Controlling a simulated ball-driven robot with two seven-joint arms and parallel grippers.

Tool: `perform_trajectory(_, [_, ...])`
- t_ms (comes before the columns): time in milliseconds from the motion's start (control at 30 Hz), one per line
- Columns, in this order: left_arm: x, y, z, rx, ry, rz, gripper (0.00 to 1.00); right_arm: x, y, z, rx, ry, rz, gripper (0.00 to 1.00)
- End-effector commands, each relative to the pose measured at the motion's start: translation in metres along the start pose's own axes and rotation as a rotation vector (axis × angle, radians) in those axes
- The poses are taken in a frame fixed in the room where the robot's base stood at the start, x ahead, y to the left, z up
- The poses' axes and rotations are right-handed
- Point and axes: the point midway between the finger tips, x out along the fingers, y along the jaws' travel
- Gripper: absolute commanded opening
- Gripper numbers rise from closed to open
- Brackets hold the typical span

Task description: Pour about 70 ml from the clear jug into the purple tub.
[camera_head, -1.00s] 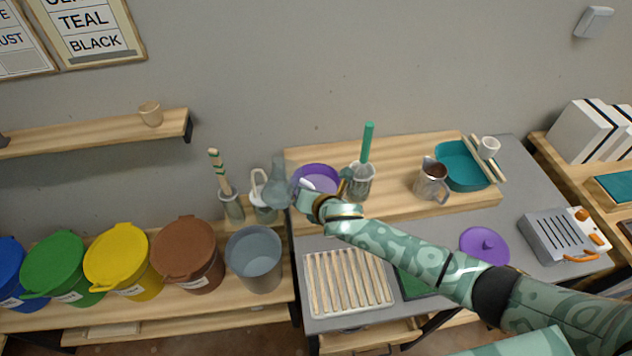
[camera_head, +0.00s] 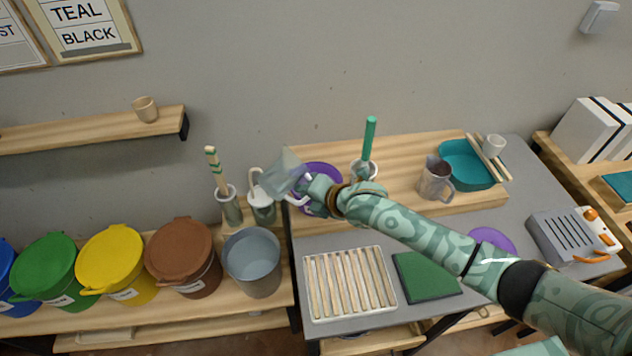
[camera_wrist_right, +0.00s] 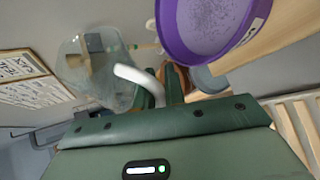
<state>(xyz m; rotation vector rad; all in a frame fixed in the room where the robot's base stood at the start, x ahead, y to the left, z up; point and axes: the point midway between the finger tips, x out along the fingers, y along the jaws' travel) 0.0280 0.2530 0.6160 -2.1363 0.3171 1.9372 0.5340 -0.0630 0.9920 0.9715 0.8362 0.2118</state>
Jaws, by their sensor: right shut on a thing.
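The clear jug (camera_head: 284,172) is see-through and tilted, just left of the purple tub (camera_head: 325,170) in the head view. My right gripper (camera_head: 305,187) is shut on its handle and partly covers the tub. In the right wrist view the jug (camera_wrist_right: 98,72) is left of the fingers (camera_wrist_right: 165,88), with its pale handle between them. The purple tub (camera_wrist_right: 172,38) is at the upper right there, with a pale speckled inside. I see no stream between jug and tub, and cannot tell the jug's level. My left gripper is out of view.
A whisk-like tool with a green handle (camera_head: 369,138) stands right of the tub. A metal pitcher (camera_head: 435,180) and teal tray (camera_head: 465,165) are further right. A white-handled container (camera_head: 262,205) and grey bucket (camera_head: 252,262) are close left. A slatted rack (camera_head: 349,284) lies in front.

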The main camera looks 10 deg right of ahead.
Motion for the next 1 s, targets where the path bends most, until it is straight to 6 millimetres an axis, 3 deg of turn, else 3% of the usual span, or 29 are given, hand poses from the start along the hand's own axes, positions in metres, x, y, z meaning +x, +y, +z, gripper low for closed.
perform_trajectory(1000, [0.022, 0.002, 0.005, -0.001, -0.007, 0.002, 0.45, -0.001, 0.003, 0.0, 0.151, 0.079, 0.072, 0.0])
